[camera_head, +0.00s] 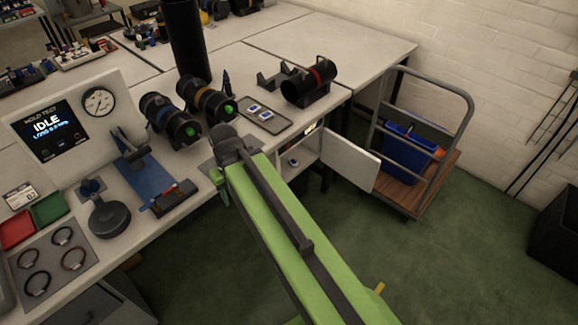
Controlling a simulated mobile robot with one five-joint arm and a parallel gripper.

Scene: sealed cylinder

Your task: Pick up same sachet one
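Two small white-and-blue packets that look like sachets, one (253,107) and another (266,115), lie side by side on a grey tray (280,128) near the table's right part. A similar small packet (293,162) lies inside the open cabinet under the table edge. My green arm reaches up from the bottom right, and its dark end joint lies left of the cabinet and below the tray in the picture. A small green part of my gripper (217,177) shows beside it. The fingers are hidden, so I cannot tell what they hold.
The cabinet door (349,159) stands open to the right. Black cylinders (309,83) lie in cradles on the table. A panel reading IDLE (52,127) stands at the left. A cart (411,190) with a blue crate is at the right.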

